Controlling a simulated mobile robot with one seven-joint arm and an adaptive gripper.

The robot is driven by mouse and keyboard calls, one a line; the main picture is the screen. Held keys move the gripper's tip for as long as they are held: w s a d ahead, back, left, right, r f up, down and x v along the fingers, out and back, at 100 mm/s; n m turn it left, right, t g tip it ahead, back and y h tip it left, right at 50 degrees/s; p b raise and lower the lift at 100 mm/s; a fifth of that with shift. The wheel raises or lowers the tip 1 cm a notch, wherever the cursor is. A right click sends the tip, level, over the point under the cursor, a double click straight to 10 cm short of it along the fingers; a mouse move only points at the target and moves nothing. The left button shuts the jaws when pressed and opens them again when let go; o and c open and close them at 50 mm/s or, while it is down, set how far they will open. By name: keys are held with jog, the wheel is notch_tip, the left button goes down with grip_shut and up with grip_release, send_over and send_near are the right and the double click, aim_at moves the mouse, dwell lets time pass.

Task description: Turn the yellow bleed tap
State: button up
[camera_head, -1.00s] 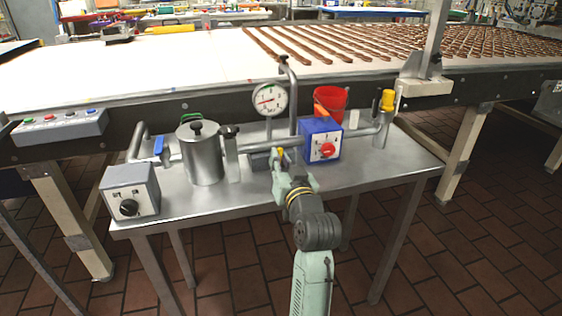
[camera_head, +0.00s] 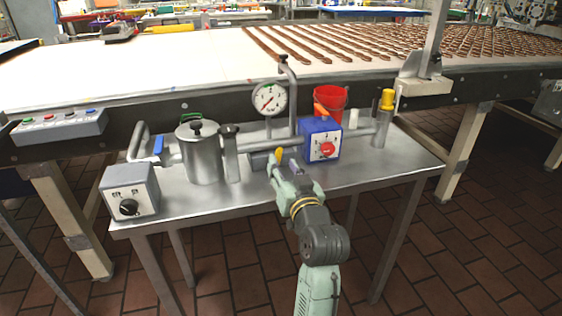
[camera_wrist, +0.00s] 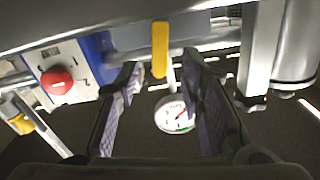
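The yellow bleed tap (camera_head: 279,156) is a small lever on the pipework, left of the blue box. In the wrist view the tap (camera_wrist: 160,48) hangs as an upright yellow bar. My gripper (camera_head: 284,168) is open just in front of the tap. In the wrist view its two fingertips (camera_wrist: 163,76) stand apart, one on each side below the lever's free end, with a gap to either side. Nothing is held. The white dial gauge (camera_head: 269,98) stands behind the tap and also shows between the fingers in the wrist view (camera_wrist: 175,114).
The blue box (camera_head: 321,148) with a red knob is close on the right. A metal pot (camera_head: 201,155) and grey control box (camera_head: 130,191) are left. A red bucket (camera_head: 331,98) and yellow-capped post (camera_head: 388,101) stand right. The metal table's (camera_head: 220,202) front strip is clear.

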jog(key=v, duration=0.4)
jog(key=shift+s+d, duration=0.1)
